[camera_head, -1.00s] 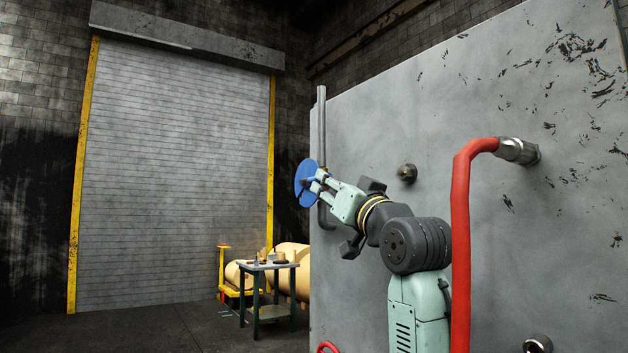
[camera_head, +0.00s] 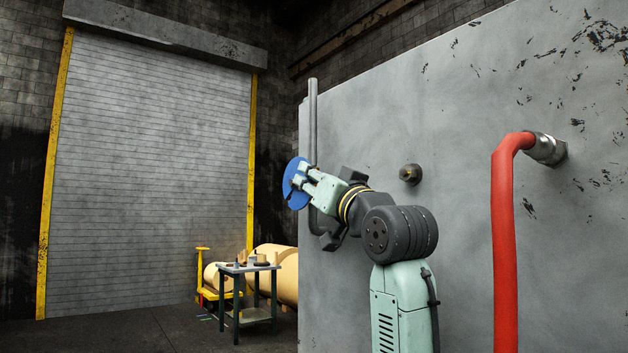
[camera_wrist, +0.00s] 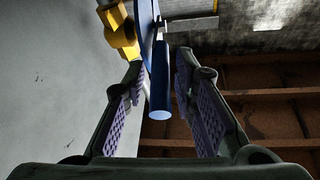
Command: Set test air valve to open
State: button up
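The test air valve shows as a blue disc-like handwheel (camera_head: 290,178) beside a vertical grey pipe at the panel's left edge. In the wrist view, the wheel (camera_wrist: 146,35) is edge-on, with a blue cylindrical handle (camera_wrist: 160,92) pointing toward me. A yellow valve body (camera_wrist: 119,32) sits left of it. My gripper (camera_head: 305,182) is at the wheel in the head view. In the wrist view its fingers (camera_wrist: 162,105) are apart, with the handle between them. Gaps show on both sides of the handle. I cannot tell the valve's setting.
The scuffed grey panel (camera_head: 450,130) stands close beside my arm. A red hose (camera_head: 505,240) hangs from a fitting at right, and a dark knob (camera_head: 410,174) sticks out of the panel. A small table (camera_head: 250,268) stands behind at left, before a roller door (camera_head: 150,170).

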grip_shut()
